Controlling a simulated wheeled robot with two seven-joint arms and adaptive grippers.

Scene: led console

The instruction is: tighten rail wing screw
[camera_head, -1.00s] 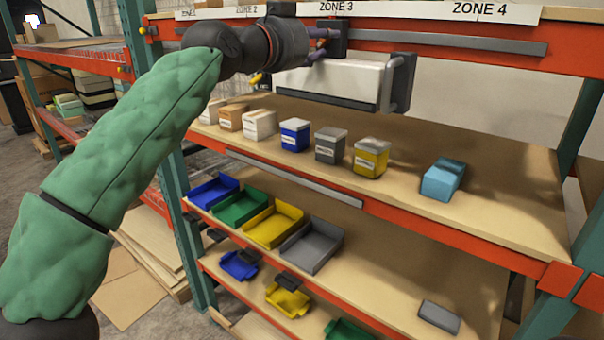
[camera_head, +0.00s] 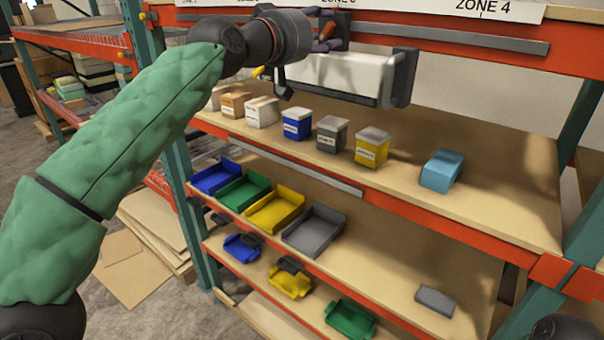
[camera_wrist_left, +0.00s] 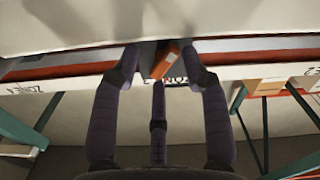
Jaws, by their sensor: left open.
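A small orange piece, which looks like the wing screw (camera_head: 327,30), shows by the fingertips in the head view, next to a dark bracket on the upper shelf beam. In the left wrist view the orange piece (camera_wrist_left: 166,60) lies between the spread fingertips; I cannot tell whether they touch it. My left gripper (camera_head: 322,43) has dark purple fingers; it is open, and its fingers show in the left wrist view (camera_wrist_left: 165,75). A long white light unit (camera_head: 350,76) with dark ends hangs just below the fingers. My right gripper is not in view.
A grey rail (camera_head: 450,38) runs along the orange beam under the zone signs. Boxes, including a yellow one (camera_head: 372,148) and a light blue one (camera_head: 441,171), stand on the shelf below. Coloured bins (camera_head: 275,208) sit lower.

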